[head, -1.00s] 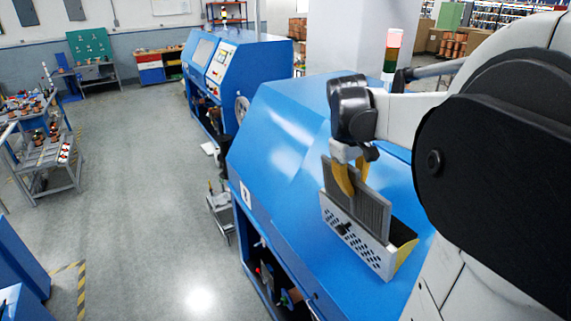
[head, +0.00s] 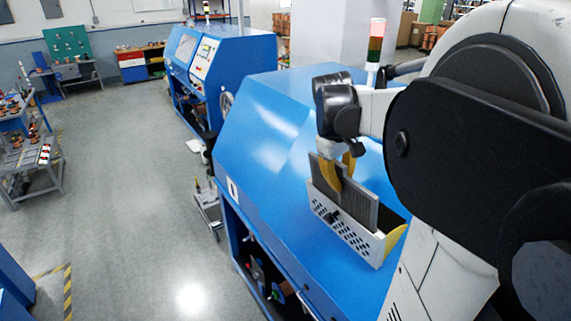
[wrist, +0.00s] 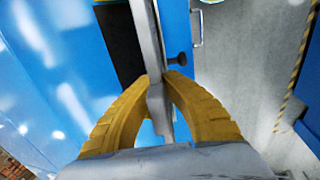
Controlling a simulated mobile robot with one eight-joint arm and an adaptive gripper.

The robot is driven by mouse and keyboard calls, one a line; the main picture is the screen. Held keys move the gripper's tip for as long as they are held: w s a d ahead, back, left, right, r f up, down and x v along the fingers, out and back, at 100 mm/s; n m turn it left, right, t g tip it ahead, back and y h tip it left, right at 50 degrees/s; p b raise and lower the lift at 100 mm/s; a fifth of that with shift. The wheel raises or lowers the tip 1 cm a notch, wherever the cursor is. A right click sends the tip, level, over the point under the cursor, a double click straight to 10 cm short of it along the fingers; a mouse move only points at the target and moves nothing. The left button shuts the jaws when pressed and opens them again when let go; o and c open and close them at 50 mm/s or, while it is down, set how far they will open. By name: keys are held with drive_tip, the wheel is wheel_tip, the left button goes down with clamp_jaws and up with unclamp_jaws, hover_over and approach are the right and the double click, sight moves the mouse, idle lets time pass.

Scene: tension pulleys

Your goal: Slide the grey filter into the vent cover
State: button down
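The grey filter (head: 358,205) is a thin ribbed panel, held on edge. My gripper (head: 343,180) has its yellow fingers closed on the filter's two faces, near its left part in the head view. The vent cover (head: 345,232) is a white perforated box with a dark knob, on the sloped blue machine top. The filter's lower part is hidden behind the cover's front wall, and its upper part stands above the rim. In the wrist view the filter (wrist: 148,40) runs between both fingers (wrist: 158,100), beside the dark cover opening. How deep it sits cannot be seen.
The blue machine (head: 265,150) carries the cover. A signal light (head: 376,45) stands behind my arm. A second blue machine (head: 220,65) is farther back. Grey floor (head: 130,200) is open to the left, with a cart (head: 208,205) close by.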

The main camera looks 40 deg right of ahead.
sight(341, 201)
drive_tip(key=shift+f, duration=0.1)
idle(0.5)
drive_tip(key=shift+b+x, duration=1.3)
drive_tip(key=shift+x, duration=0.35)
drive_tip(key=shift+f, duration=0.15)
drive_tip(key=shift+b+x, duration=1.3)
drive_tip(key=shift+x, duration=0.3)
drive_tip(key=shift+f, duration=0.2)
drive_tip(key=shift+f, duration=0.1)
drive_tip(key=shift+r, duration=0.25)
idle(0.9)
drive_tip(key=shift+f, duration=0.2)
